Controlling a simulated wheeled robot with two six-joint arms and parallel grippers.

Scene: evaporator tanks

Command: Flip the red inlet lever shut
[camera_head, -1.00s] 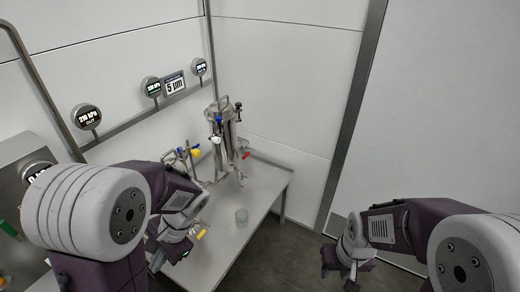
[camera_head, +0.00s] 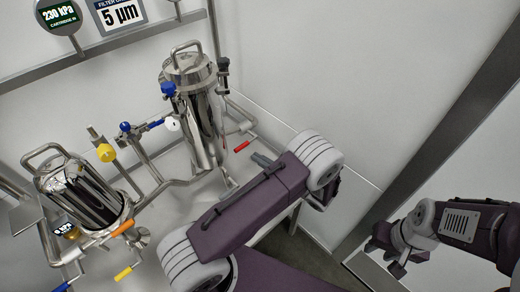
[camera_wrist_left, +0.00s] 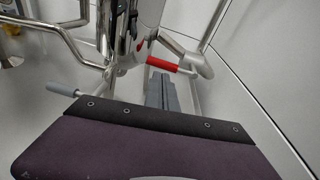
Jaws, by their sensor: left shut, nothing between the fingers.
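The red inlet lever (camera_head: 242,146) is a short red handle on the pipework to the right of the tall steel filter housing (camera_head: 198,115). In the left wrist view the red lever (camera_wrist_left: 164,64) lies nearly crosswise, sloping slightly down to the right, just beyond my fingertips. My left gripper (camera_head: 262,160) is shut and empty, close to the lever on its lower right side. In the wrist view its grey fingers (camera_wrist_left: 160,92) point at the lever; contact cannot be told. My right gripper (camera_head: 385,258) hangs open and empty at the lower right, far from the lever.
A second steel vessel (camera_head: 84,195) stands at the left with orange and yellow handles. A yellow knob (camera_head: 106,153) and blue valve handle (camera_head: 126,127) sit between the vessels. Pipes and the wall crowd the lever; the floor at the right is open.

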